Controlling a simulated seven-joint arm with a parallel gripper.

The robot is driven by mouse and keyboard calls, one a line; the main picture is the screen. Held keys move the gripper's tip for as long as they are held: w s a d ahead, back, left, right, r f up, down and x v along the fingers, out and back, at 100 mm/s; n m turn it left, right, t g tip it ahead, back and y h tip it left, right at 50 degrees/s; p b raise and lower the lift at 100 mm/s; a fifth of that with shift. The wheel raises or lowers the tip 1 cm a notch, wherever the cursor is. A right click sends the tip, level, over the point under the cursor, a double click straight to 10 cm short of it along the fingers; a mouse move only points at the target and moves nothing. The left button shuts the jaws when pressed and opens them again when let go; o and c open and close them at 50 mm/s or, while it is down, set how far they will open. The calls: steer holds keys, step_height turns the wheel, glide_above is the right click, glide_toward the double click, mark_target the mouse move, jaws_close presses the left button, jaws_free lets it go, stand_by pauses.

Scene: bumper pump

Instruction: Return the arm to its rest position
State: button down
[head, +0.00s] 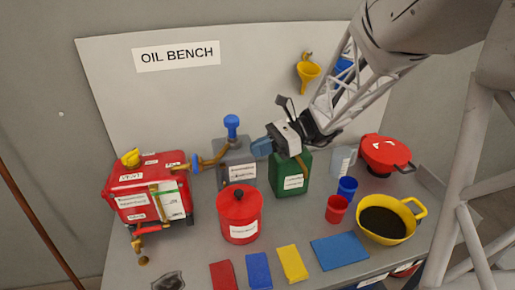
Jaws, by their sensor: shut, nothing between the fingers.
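My arm reaches in from the upper right of the head view. My gripper (263,147) is shut and empty, above and slightly left of a green can (289,177) with a white label. From this angle I cannot tell whether the gripper touches the can. The gripper's body hides the top of the can.
On the bench (205,262) stand a red box (122,184), a grey pump can (235,155) with a blue knob, a red lidded pot (239,220), a red cup (336,210), a blue cup (347,189) and a yellow jug (387,223) with dark liquid. Coloured cloths lie in front.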

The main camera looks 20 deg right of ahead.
steer(key=s+d+n+t+h, duration=0.1)
steer(key=s+n+t+h, duration=0.1)
steer(key=s+n+h, duration=0.6)
steer(key=s+d+r+n+t+h, duration=0.1)
steer(key=s+d+n+t+h, duration=0.1)
steer(key=s+n+h, duration=0.6)
steer(key=shift+s+r, duration=0.2)
steer(key=shift+s, duration=1.95)
stand_by(0.4)
